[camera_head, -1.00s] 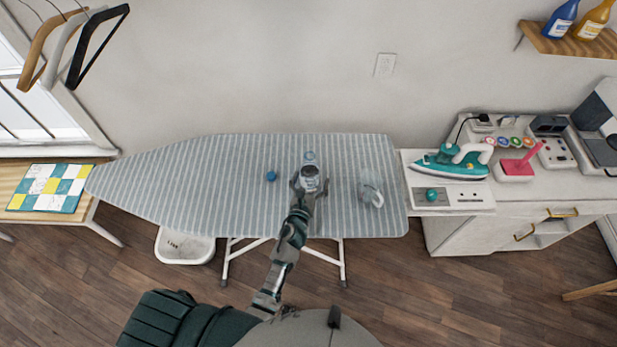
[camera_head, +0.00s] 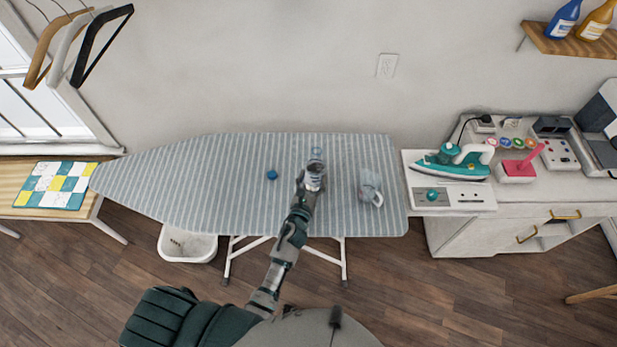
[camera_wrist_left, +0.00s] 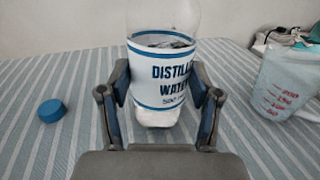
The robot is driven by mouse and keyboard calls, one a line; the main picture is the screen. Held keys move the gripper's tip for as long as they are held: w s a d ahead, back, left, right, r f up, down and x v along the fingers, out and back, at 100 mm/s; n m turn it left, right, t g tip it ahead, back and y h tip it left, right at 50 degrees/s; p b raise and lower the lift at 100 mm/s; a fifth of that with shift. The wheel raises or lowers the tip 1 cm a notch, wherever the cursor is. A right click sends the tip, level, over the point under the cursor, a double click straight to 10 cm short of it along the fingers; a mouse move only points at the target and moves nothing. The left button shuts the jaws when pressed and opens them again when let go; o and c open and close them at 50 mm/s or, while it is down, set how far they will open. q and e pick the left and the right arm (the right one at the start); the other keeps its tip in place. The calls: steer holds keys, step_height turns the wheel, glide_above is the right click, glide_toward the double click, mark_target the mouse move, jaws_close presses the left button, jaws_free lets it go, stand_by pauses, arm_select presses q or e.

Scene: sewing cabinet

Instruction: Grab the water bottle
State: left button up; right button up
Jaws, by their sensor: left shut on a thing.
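The water bottle (camera_head: 316,164) is clear with a white label reading "DISTILLED WATER" in blue, plain in the left wrist view (camera_wrist_left: 165,75). It stands upright over the striped ironing board (camera_head: 235,180); I cannot tell if its base touches the cloth. My left gripper (camera_head: 311,180) is shut on the bottle, with a finger on each side of the label in the left wrist view (camera_wrist_left: 160,108). A blue cap (camera_head: 272,174) lies on the board left of the bottle, also in the left wrist view (camera_wrist_left: 51,111). My right gripper is not in view.
A clear measuring jug (camera_head: 370,188) stands on the board right of the bottle. A teal iron (camera_head: 452,161) rests on the cabinet at the right. The left part of the board is clear. Hangers (camera_head: 90,50) hang at the upper left.

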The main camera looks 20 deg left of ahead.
arm_select(q)
steer(key=shift+w+d+r, duration=0.1)
steer(key=shift+d+r, duration=0.05)
steer(key=shift+r, duration=0.6)
steer(key=shift+a+r+p, duration=0.75)
steer(key=shift+a+r, duration=0.15)
steer(key=shift+r, duration=0.1)
steer(key=s+a, duration=0.2)
steer(key=b, duration=0.1)
glide_toward(308, 171)
steer(key=s+a, duration=0.3)
steer(key=a, duration=0.3)
steer(key=shift+s+d+r, duration=0.2)
steer(key=shift+s+r, duration=0.45)
steer(key=shift+s, duration=0.35)
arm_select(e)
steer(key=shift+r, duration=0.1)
